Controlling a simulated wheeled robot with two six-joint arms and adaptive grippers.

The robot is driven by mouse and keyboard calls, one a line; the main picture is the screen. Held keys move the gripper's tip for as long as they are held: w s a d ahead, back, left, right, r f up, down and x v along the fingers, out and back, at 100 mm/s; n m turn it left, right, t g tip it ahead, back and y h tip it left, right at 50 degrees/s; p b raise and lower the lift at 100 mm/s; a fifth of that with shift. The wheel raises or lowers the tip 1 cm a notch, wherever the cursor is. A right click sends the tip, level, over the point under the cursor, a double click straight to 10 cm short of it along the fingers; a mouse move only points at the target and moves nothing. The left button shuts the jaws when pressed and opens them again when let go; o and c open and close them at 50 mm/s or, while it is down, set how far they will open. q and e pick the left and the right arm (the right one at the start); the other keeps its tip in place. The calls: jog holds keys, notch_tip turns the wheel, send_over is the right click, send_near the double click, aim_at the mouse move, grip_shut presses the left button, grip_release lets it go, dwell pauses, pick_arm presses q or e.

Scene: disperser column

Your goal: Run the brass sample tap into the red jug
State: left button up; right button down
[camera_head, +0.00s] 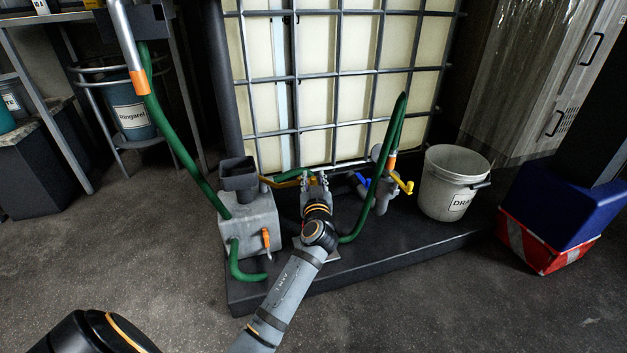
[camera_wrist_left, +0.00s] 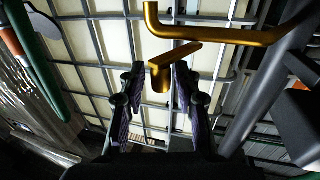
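The brass sample tap (camera_wrist_left: 160,75) shows in the left wrist view as a stubby body with a flat lever, below a bent brass pipe (camera_wrist_left: 215,36). My left gripper (camera_wrist_left: 157,92) is open, with its two dark fingers apart and the tap body between or just beyond their tips. I cannot tell whether they touch it. In the head view my left gripper (camera_head: 317,181) is low in front of the caged tank, and part of the brass pipe (camera_head: 286,183) shows to its left. I cannot make out the red jug; my arm hides part of the plinth. My right gripper is not in view.
A grey box (camera_head: 255,228) with a hopper and green hoses stands left of my arm. Right of it are a green hose loop (camera_head: 367,205), a yellow-handled valve (camera_head: 402,184) and a white drain bucket (camera_head: 447,190). A blue block with a red-white base (camera_head: 540,240) stands far right.

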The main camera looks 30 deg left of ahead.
pick_arm(q)
jog(key=v, duration=0.7)
jog(key=shift+s+d, duration=0.1)
jog(key=shift+s, duration=0.15)
dwell(0.9)
